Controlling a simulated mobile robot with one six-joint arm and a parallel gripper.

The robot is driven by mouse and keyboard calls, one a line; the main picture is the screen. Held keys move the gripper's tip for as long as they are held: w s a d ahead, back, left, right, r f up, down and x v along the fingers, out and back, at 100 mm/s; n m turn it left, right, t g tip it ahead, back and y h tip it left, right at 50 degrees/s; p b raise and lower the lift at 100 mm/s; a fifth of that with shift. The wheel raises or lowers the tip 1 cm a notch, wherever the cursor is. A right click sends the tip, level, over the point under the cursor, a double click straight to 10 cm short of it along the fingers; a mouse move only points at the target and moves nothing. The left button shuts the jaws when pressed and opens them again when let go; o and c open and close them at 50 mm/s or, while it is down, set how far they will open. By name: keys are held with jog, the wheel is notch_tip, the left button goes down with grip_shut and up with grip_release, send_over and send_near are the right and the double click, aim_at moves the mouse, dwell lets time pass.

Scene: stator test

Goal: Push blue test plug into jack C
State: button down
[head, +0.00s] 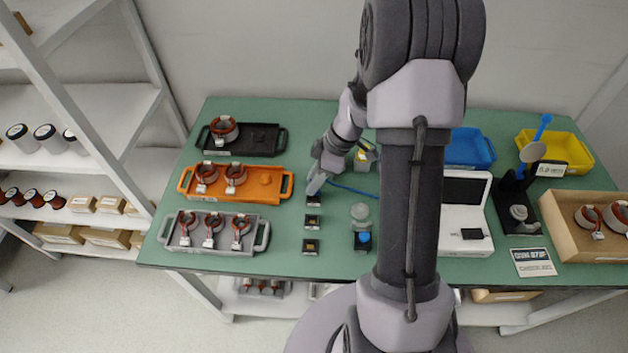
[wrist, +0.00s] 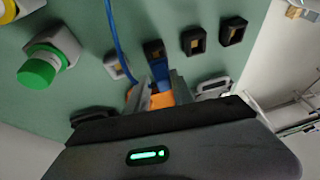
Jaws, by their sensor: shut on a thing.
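My gripper (head: 315,188) reaches down over the row of small black jacks, right of the orange tray. In the wrist view its two fingers (wrist: 161,92) are shut on the blue test plug (wrist: 160,76). The plug's front end is close against a black jack (wrist: 153,50); I cannot tell whether it is in the opening. This jack also shows just below my gripper in the head view (head: 313,200).
A blue cord (wrist: 113,35) crosses the green table (head: 340,262). Black, orange (head: 222,193) and grey (head: 179,241) trays with copper rings lie left of the jacks. A green-capped device (wrist: 40,68) stands nearby in the wrist view. A white instrument (head: 478,247) stands right of my arm.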

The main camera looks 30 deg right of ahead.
jog(key=shift+f+b, duration=1.1)
jog(key=shift+b, duration=0.45)
jog(key=c, duration=1)
grip_release()
jog(key=p+v, duration=0.6)
jog(key=v, duration=1.1)
jog(key=shift+d+r, duration=0.1)
jog(key=shift+r, duration=0.2)
